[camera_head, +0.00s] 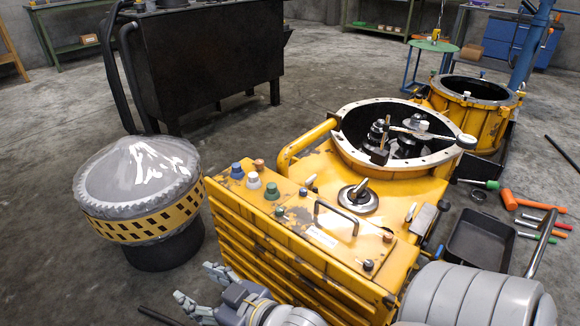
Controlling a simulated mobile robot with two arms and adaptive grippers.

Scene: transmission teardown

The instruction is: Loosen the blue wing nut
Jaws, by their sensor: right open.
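A blue nut or cap (237,171) stands at the far left corner of the yellow housing's top panel (290,222). It is small here, and I cannot make out wings on it. My right gripper (196,284) is at the bottom, in front of the housing's ribbed side. It is open with nothing between its fingers. It is apart from the blue nut, which lies above it in the picture. My left gripper is not in view.
Several other caps, including a white one (253,180), and a handle (337,217) rise from the panel. A grey domed drum (136,178) stands left. A black tray (478,240) and tools, including an orange mallet (530,203), lie right. Open floor lies beyond the drum.

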